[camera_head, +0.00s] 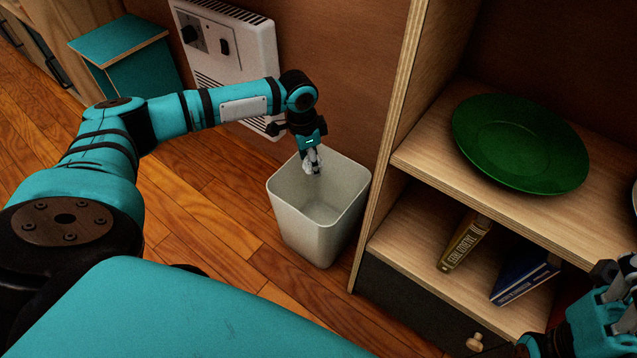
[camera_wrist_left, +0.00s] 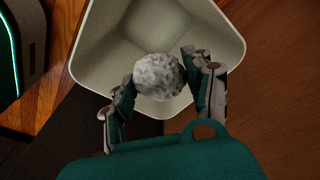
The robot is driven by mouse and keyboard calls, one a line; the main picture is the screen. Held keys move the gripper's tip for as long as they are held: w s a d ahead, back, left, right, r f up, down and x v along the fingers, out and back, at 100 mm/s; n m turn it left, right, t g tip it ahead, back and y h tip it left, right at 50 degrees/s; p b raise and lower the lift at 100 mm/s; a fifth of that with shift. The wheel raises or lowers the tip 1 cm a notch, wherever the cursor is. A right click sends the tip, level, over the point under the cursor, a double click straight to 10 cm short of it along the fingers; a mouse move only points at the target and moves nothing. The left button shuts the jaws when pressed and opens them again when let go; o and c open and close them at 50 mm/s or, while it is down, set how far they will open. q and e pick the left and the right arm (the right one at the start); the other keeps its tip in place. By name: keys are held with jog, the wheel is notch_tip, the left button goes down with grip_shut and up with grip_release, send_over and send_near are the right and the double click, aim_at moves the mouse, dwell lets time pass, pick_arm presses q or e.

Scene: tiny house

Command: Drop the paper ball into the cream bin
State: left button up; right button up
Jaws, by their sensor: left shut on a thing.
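The paper ball (camera_wrist_left: 159,76) is white and crumpled, and it sits between the fingers of my left gripper (camera_wrist_left: 156,84) in the left wrist view. My left gripper is shut on it. In the head view, my left gripper (camera_head: 312,162) points down over the cream bin, and the ball there is small and hard to separate from the fingers. The cream bin (camera_head: 307,236) stands upright on the floor with its open top facing up. Its rim (camera_wrist_left: 84,62) surrounds the ball in the wrist view. My right gripper (camera_head: 612,295) is partly in view at the lower right; its fingers are unclear.
A wooden shelf unit (camera_head: 400,160) stands just right of the bin. It holds a green plate (camera_head: 520,143) above and two books (camera_head: 465,243) below. A white wall heater (camera_head: 235,60) is behind my left arm. Wood floor (camera_head: 200,215) is clear left of the bin.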

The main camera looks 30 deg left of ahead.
dwell(0.3)
pick_arm(q)
jog(key=o, duration=0.7)
jog(key=shift+o, duration=0.2)
notch_tip(320, 180, up, 12)
jog(key=s+a, duration=0.1)
jog(key=shift+s+f, duration=0.1)
jog(key=shift+f, duration=0.05)
